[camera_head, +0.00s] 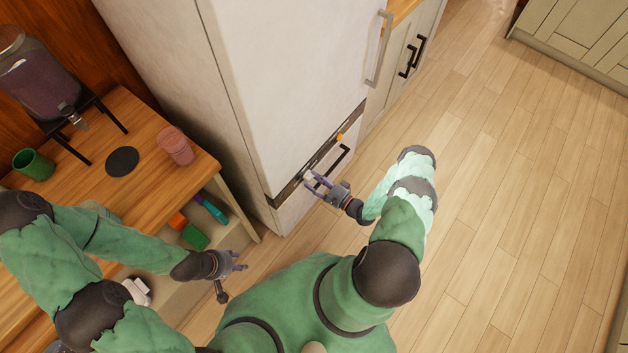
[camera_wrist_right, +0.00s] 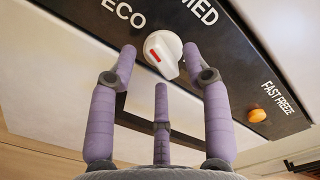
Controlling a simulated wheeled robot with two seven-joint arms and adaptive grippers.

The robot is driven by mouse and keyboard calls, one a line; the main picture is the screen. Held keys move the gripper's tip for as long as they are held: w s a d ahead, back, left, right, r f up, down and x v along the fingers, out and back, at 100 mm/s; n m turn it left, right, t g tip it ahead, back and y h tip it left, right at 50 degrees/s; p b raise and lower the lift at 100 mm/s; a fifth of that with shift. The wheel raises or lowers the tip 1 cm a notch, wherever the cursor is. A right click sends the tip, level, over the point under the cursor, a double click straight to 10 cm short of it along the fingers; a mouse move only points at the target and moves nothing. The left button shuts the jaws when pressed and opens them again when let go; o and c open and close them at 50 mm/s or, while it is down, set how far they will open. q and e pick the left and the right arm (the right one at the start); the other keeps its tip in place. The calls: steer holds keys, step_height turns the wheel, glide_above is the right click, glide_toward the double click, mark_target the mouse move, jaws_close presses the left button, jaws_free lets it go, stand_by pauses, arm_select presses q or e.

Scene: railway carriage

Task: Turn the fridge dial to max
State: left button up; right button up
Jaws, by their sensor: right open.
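The fridge (camera_head: 290,75) stands at the centre of the head view, with a dark control strip (camera_head: 328,152) low on its front. In the right wrist view the white dial (camera_wrist_right: 170,62) with a red mark sits on that strip (camera_wrist_right: 210,50), between the ECO and MED labels. My right gripper (camera_head: 313,180) is at the strip. In the wrist view its purple fingers (camera_wrist_right: 160,52) are open, one on each side of the dial; I cannot tell whether they touch it. No MAX label is visible. My left gripper (camera_head: 241,261) hangs away from the fridge, apparently empty.
An orange button (camera_wrist_right: 257,115) labelled FAST FREEZE is right of the dial. A black handle (camera_head: 341,160) is below the strip. A wooden counter (camera_head: 95,185) with a dispenser (camera_head: 40,85), cups and a coaster is at the left. Floor at the right is clear.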

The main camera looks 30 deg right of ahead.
steer(key=shift+w+a, duration=0.15)
steer(key=shift+w, duration=0.2)
steer(key=shift+c, duration=0.3)
jaws_close()
